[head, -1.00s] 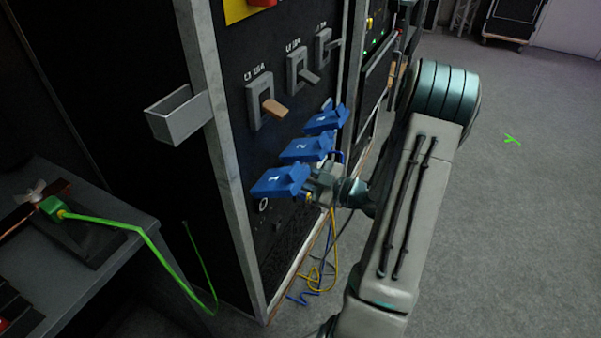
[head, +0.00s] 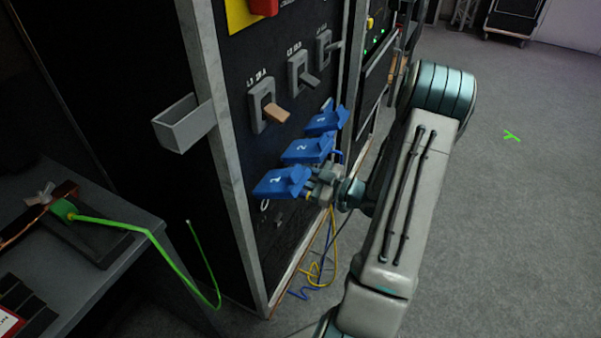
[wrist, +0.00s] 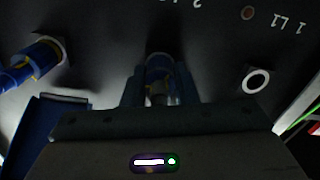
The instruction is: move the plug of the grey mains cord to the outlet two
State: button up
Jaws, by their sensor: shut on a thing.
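My gripper (head: 322,183) is at the rack panel, beside and below the blue flap marked 2 (head: 307,150). In the wrist view my gripper (wrist: 160,98) is shut on a plug (wrist: 158,72), which looks blue with yellow parts. It points at the panel, under an upside-down label that seems to begin with 2. Whether its tip is inside outlet two cannot be told; the jaws and flap hide the opening. The cord is mostly hidden by my arm. Blue flaps marked 1 (head: 280,183) and 3 (head: 325,120) stand on either side.
Another blue plug (wrist: 35,62) sits at the panel left of my gripper in the wrist view. A white ring (wrist: 256,80) is to the right. Breaker levers (head: 270,108) are above the flaps. Yellow and blue cords (head: 322,265) hang below. Open floor (head: 520,210) lies to the right.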

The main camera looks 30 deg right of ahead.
jog(key=shift+w+r+m+p, duration=0.1)
jog(key=shift+r+m+p, duration=0.05)
jog(key=shift+m+p, duration=0.8)
jog(key=shift+m, duration=0.25)
jog(key=shift+a+m+p, duration=0.1)
jog(key=shift+m+p, duration=0.6)
jog(key=shift+p, duration=0.15)
jog(key=shift+w+m, duration=0.1)
jog(key=shift+m, duration=0.2)
jog(key=o, duration=1.1)
